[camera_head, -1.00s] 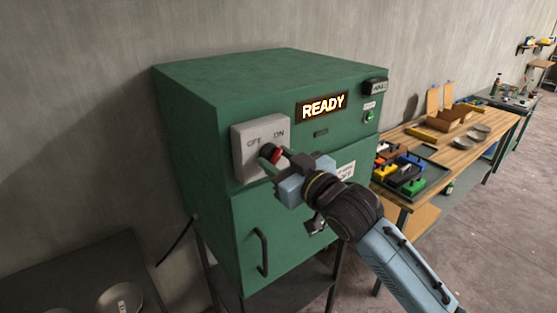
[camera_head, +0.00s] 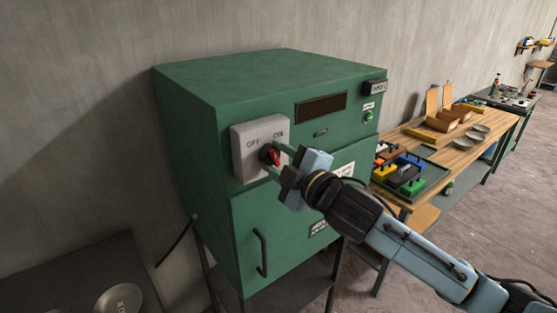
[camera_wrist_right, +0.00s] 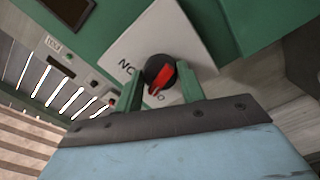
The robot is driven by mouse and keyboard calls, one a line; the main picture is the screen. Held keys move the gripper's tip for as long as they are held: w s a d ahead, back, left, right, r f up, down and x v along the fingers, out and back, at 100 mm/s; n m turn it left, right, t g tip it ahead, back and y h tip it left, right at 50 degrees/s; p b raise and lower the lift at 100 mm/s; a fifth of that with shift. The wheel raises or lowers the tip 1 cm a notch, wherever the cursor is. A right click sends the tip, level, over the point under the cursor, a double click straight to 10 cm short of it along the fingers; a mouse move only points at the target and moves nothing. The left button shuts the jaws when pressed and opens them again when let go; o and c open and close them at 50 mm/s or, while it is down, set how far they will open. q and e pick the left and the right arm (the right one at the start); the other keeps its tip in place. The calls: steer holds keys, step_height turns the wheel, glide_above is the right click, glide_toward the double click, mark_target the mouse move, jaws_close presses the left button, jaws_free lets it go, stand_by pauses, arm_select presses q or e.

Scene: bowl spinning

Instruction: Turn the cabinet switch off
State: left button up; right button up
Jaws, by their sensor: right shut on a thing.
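The green cabinet (camera_head: 195,120) stands against the wall. Its switch is a grey plate (camera_head: 246,138) marked OFF and ON, with a black round knob bearing a red handle (camera_head: 275,158). The knob (camera_wrist_right: 160,72) and its red handle also show in the right wrist view, between the two green fingers. My right gripper (camera_head: 277,162) is shut on the knob, and the red handle tilts. The display (camera_head: 321,107) on the cabinet front is dark. My left gripper is not in view.
A wooden bench (camera_head: 462,149) to the right holds a tray of coloured blocks, boxes and bowls. A dark table (camera_head: 60,280) at the lower left carries a metal bowl (camera_head: 120,298). The cabinet door has a black handle (camera_head: 261,253) below the switch.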

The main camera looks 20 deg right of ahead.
steer(key=n, duration=0.5)
steer(key=shift+r, duration=0.1)
stand_by(0.7)
steer(key=o, duration=1)
steer(key=shift+c, duration=0.2)
